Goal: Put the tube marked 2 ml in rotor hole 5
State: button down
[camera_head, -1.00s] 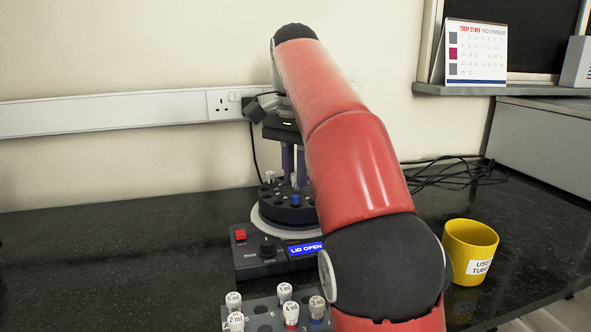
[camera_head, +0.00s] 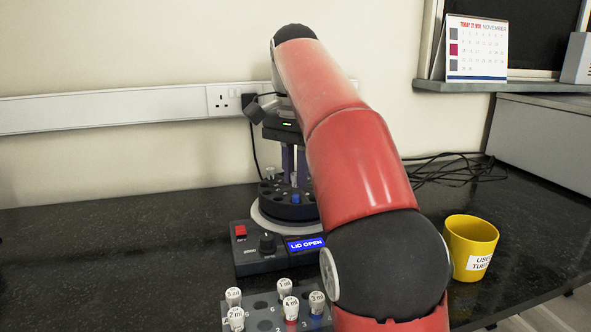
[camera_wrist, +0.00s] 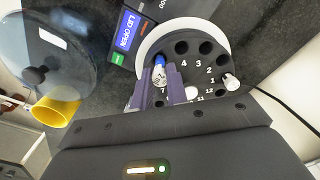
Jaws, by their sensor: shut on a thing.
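The tube marked 2 ml (camera_head: 236,316) stands in the grey rack (camera_head: 262,322) at the bottom of the head view. My gripper (camera_wrist: 160,81) is over the black rotor (camera_head: 268,208), its fingers pointing down.
Other white-capped tubes sit in the rotor (camera_wrist: 230,82). The rack also holds tubes marked 5 ml, 1 ml, 4 ml and 3 ml. The centrifuge panel reads LID OPEN (camera_head: 305,245). A yellow used-tubes cup (camera_head: 470,238) stands at the right. The bench at left is clear.

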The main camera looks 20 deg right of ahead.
jog(key=shift+f, duration=0.15)
jog(key=shift+f+b, duration=1)
jog(key=shift+f, duration=0.15)
jog(key=shift+f, duration=0.1)
jog(key=c, duration=1)
grip_release()
